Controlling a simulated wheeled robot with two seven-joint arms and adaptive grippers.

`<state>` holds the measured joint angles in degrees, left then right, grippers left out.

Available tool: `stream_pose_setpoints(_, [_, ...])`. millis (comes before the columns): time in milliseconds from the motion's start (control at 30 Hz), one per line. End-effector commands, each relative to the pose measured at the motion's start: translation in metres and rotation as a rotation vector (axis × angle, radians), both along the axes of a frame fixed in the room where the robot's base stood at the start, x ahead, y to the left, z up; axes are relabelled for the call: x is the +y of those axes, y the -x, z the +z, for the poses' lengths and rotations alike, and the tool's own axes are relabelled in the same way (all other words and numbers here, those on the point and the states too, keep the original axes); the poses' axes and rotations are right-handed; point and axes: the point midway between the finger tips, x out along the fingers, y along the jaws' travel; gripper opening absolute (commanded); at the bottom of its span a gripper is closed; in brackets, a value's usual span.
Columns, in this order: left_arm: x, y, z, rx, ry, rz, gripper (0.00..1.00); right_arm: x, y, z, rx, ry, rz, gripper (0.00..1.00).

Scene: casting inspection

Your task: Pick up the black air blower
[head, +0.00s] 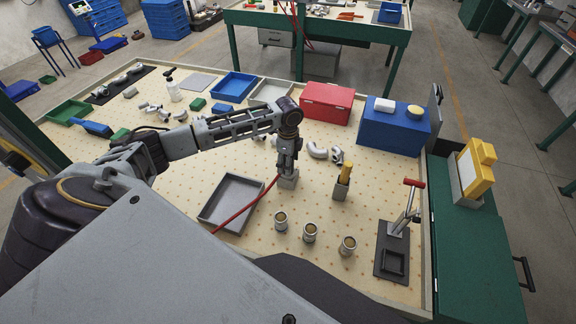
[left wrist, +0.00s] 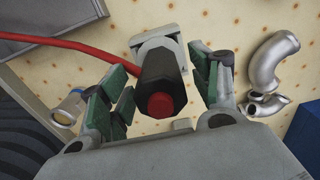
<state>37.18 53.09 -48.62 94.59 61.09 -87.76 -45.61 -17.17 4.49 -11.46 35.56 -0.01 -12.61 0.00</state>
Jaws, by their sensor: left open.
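The black air blower (left wrist: 158,72) shows in the left wrist view as a dark faceted body with a red end facing the camera. It stands in a light grey holder (left wrist: 160,42), whose block (head: 288,182) also shows in the head view. My left gripper (head: 287,163) is above this holder, pointing down, and hides the blower there. In the left wrist view the green-padded fingers of my left gripper (left wrist: 164,92) are open, one on each side of the blower, with visible gaps. My right gripper is in neither view.
Silvery pipe castings (left wrist: 272,62) lie right of the gripper. A holder with a yellow-handled tool (head: 343,183), several metal cups (head: 310,232), a red box (head: 327,101) and a blue box (head: 394,130) stand nearby.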

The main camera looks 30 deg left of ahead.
Motion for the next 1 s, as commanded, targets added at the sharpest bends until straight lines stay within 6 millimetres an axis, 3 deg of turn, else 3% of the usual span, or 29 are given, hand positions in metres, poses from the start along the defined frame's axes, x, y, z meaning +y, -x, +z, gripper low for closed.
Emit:
stream_pose_setpoints(200, [0.000, 0.000, -0.016, -0.001, 0.000, 0.000, 0.63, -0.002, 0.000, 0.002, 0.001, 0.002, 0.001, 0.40])
stream_pose_setpoints(700, [0.000, 0.000, -0.018, -0.001, 0.000, 0.000, 0.62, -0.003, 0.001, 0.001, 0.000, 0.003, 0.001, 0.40])
stream_pose_setpoints(1000, [0.000, 0.000, -0.018, -0.001, 0.000, 0.000, 0.23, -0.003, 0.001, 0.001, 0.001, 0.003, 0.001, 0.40])
